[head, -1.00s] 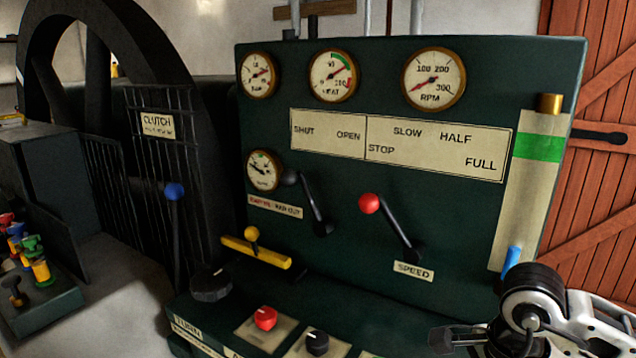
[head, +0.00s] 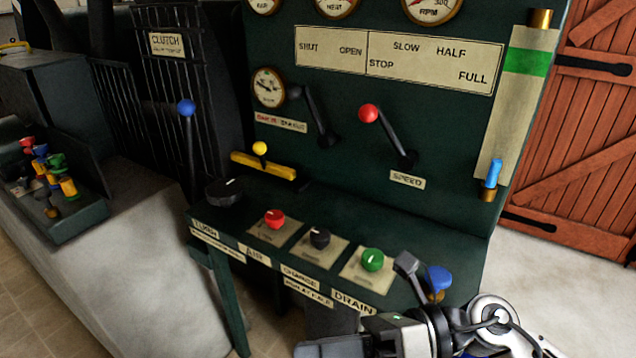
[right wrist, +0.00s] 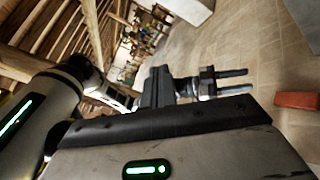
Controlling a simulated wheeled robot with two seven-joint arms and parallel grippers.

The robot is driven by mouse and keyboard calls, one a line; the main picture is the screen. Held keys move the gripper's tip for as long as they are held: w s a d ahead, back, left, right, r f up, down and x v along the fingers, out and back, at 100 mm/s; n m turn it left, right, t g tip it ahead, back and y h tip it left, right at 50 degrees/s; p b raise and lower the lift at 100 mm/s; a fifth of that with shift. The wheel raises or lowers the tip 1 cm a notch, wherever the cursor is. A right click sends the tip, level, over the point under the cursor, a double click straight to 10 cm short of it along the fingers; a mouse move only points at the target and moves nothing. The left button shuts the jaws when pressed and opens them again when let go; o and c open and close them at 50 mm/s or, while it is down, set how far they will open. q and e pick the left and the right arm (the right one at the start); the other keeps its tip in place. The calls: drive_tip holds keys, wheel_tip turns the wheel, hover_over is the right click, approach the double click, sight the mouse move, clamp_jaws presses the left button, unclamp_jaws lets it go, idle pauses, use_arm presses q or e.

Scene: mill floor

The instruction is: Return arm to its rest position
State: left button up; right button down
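My right gripper (head: 325,348) comes in at the bottom right of the head view, with its dark fingers pointing left, low in front of the green console. Its fingers seem to be together, and I see nothing held in them. In the right wrist view they show as a dark block (right wrist: 157,88) above the gripper's housing. My left gripper is outside the head view. What looks like it shows in the right wrist view (right wrist: 235,81), with two thin fingers apart and nothing between them.
The green console (head: 350,210) carries a red knob (head: 275,219), a green knob (head: 372,260), a blue knob (head: 438,278) beside my right gripper, and a red-tipped speed lever (head: 369,114). Free floor (head: 565,280) lies to the right. A red block (right wrist: 298,101) shows in the wrist view.

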drive_tip(key=w+d+f+m+t+h, duration=0.2)
drive_tip(key=w+d+m+t+h, duration=0.15)
drive_tip(key=m+t, duration=0.8)
drive_tip(key=w+d+f+m+t+h, duration=0.25)
drive_tip(key=w+d+m+t, duration=0.35)
drive_tip(key=m, duration=1.1)
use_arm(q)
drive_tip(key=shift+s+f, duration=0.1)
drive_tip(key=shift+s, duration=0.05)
use_arm(e)
drive_tip(key=s+d+f+m+g+h, duration=0.2)
drive_tip(key=s+f+m+h, duration=0.2)
drive_tip(key=f+m, duration=0.3)
drive_tip(key=s+d+f+m+g+h, duration=0.2)
drive_tip(key=s+f+m, duration=0.4)
drive_tip(key=f, duration=0.6)
drive_tip(key=m+g+h, duration=0.1)
drive_tip(key=h, duration=0.1)
drive_tip(key=shift+s+d+f+h, duration=0.3)
drive_tip(key=shift+d+f, duration=0.1)
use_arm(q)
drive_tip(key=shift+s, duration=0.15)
